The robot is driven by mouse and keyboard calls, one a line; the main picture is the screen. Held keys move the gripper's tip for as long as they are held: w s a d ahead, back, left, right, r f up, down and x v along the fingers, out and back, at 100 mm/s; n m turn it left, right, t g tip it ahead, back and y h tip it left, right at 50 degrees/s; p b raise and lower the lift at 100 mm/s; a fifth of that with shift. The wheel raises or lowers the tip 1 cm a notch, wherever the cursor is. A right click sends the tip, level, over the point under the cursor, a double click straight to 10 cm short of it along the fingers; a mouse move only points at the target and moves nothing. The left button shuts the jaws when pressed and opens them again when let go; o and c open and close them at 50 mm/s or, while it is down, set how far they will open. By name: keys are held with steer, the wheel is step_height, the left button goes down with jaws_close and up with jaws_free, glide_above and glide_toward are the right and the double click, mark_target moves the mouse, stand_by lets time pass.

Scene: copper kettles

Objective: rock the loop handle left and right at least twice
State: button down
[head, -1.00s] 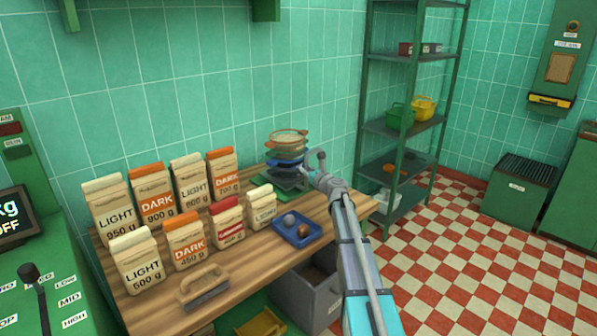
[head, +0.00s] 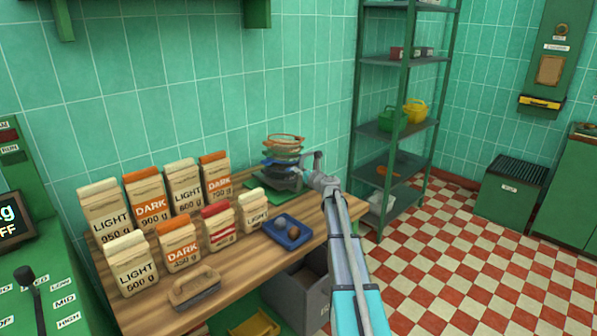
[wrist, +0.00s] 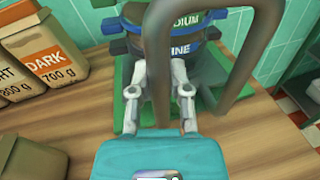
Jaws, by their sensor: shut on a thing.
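The loop handle (head: 317,161) is a grey-brown arch at the right end of the wooden counter. In the wrist view the loop handle (wrist: 152,60) stands large in the foreground, its top cut off by the picture edge. My gripper (head: 320,178) reaches it from the front. In the wrist view my gripper (wrist: 160,92) has one finger on each side of the loop's left leg and is shut on it. A stack of sieves (head: 284,162) stands behind; in the wrist view the sieve stack (wrist: 190,50) shows labels ending in "DIUM" and "INE", partly hidden by the loop.
Several coffee bags (head: 168,240) stand left on the counter (head: 250,272). A blue tray (head: 288,243) with small balls lies in front of the loop. A brush-like tool (head: 194,289) lies at the near edge.

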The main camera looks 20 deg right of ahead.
steer(key=shift+w+a, duration=0.2)
steer(key=c, duration=0.6)
jaws_free()
steer(key=shift+d, duration=0.15)
steer(key=shift+s, duration=0.2)
